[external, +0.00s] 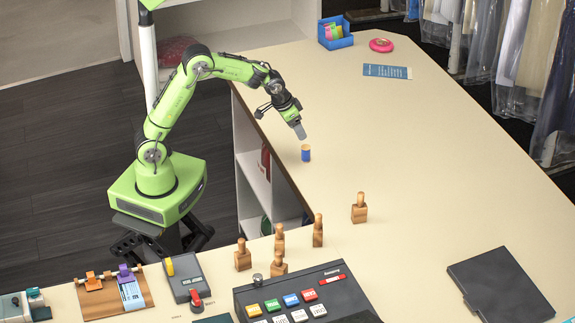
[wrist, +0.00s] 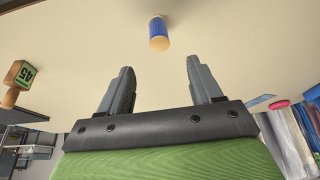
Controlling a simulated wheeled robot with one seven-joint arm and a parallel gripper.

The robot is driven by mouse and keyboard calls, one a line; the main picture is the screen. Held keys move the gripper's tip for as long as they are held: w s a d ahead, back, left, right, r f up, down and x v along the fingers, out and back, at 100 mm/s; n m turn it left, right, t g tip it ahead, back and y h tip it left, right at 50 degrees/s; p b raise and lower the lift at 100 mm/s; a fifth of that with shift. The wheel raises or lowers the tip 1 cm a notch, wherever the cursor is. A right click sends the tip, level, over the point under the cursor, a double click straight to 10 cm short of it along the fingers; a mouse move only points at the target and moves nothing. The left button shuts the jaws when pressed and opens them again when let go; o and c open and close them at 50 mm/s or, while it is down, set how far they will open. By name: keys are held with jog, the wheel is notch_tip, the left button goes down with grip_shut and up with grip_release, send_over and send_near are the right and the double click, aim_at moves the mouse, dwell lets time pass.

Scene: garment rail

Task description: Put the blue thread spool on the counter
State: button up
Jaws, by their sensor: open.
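The blue thread spool (external: 306,153) stands upright on the cream counter (external: 400,140), near the counter's left edge in the external view. It has a tan top. In the wrist view the spool (wrist: 158,34) shows beyond the fingertips, between their two lines, and the jaws do not touch it. My gripper (external: 301,133) is just above and slightly left of the spool in the external view. In the wrist view my gripper (wrist: 158,62) is open with nothing between its fingers.
Several wooden stamps (external: 318,231) stand on the counter's near part, by a dark keypad register (external: 300,295). A black flat pad (external: 500,285) lies at right. A blue box (external: 335,32) and a pink disc (external: 381,45) are at the far end. The counter's middle is clear.

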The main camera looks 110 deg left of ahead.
aim_at(306, 147)
jog(key=x, duration=0.6)
jog(key=shift+a+f, duration=0.1)
jog(key=x, duration=0.5)
jog(key=shift+f+b, duration=0.3)
jog(key=shift+f, duration=0.1)
jog(key=shift+c, duration=0.6)
jog(key=c, duration=1)
notch_tip(306, 147, up, 10)
jog(key=shift+r+p, duration=0.1)
jog(key=shift+p, duration=0.45)
